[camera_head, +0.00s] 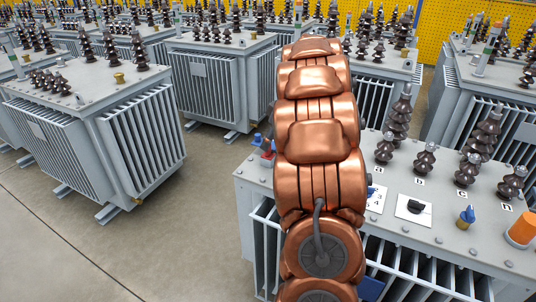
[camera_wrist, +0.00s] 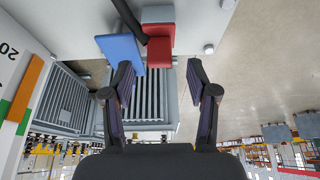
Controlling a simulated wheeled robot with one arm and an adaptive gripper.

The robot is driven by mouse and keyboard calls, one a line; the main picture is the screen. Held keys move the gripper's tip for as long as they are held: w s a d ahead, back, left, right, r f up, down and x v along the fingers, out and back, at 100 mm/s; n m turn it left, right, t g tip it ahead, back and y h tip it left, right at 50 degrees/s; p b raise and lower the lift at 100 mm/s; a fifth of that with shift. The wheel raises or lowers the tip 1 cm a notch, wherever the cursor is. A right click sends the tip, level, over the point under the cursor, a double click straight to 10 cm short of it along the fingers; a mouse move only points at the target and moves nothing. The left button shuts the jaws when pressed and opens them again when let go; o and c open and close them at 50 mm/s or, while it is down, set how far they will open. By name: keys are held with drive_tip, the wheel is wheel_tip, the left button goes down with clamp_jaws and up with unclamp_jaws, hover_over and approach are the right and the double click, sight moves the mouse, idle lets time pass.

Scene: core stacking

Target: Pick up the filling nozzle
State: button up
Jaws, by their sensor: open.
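In the wrist view my gripper (camera_wrist: 158,68) is open, with its two dark fingers spread wide and nothing held between them. A red block (camera_wrist: 160,48) and a blue flat piece (camera_wrist: 120,49) with a dark rod lie just beyond the fingertips, at the top. In the head view small blue and red parts (camera_head: 264,145) show at the left edge of the nearest transformer's top, beside my copper arm. I cannot tell for certain which piece is the filling nozzle. My arm hides my gripper and part of the transformer top in the head view.
The nearest grey transformer (camera_head: 440,245) carries several dark bushings, a blue valve (camera_head: 466,217) and an orange cap (camera_head: 522,230). Several other transformers stand behind and at the left. Bare concrete floor (camera_head: 130,255) lies at the lower left. A yellow wall (camera_head: 436,22) closes the back.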

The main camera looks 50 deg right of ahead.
sight(268, 153)
drive_tip(key=shift+x, duration=1.55)
drive_tip(key=shift+s+d, duration=0.1)
drive_tip(key=shift+s, duration=0.1)
clamp_jaws()
